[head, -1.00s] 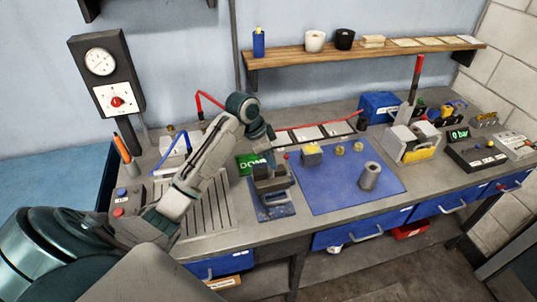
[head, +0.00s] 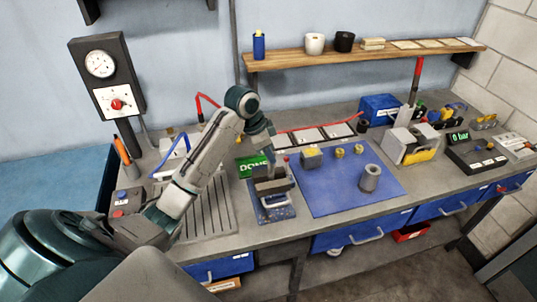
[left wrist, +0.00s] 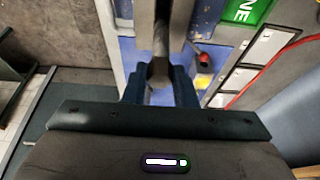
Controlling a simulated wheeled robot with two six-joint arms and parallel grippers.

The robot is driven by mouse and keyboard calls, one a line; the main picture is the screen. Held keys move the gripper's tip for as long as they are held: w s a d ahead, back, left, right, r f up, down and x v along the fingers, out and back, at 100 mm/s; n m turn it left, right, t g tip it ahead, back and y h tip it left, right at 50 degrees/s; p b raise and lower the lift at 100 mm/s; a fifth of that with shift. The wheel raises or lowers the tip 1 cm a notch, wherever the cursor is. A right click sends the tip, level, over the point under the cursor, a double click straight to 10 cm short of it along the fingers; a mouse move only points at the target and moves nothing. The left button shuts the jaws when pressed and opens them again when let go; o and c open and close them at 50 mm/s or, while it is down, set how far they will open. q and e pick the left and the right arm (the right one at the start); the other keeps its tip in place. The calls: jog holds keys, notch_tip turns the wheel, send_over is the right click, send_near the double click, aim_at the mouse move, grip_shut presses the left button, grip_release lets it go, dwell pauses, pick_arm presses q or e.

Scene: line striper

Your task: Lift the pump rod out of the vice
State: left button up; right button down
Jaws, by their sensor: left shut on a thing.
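The vice (head: 272,190) stands at the front middle of the bench, left of the blue mat. My left gripper (head: 271,160) is right above its jaws, pointing down. In the left wrist view the two dark blue fingers of my left gripper (left wrist: 160,80) are shut on the pump rod (left wrist: 161,42), a dark narrow bar between them. The rod's lower end is hidden, so I cannot tell how far it sits in the vice jaws. In the head view the gripper and vice hide most of the rod. My right gripper is not in view.
A blue mat (head: 330,205) with a grey cylinder (head: 370,178) and small brass parts lies right of the vice. A green sign (head: 250,167) stands behind it. A slatted tray (head: 208,218) lies to the left. A grey-yellow block (head: 408,145) with a tall lever stands further right.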

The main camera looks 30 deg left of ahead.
pick_arm(q)
jog(key=shift+r, duration=2.6)
dwell(0.4)
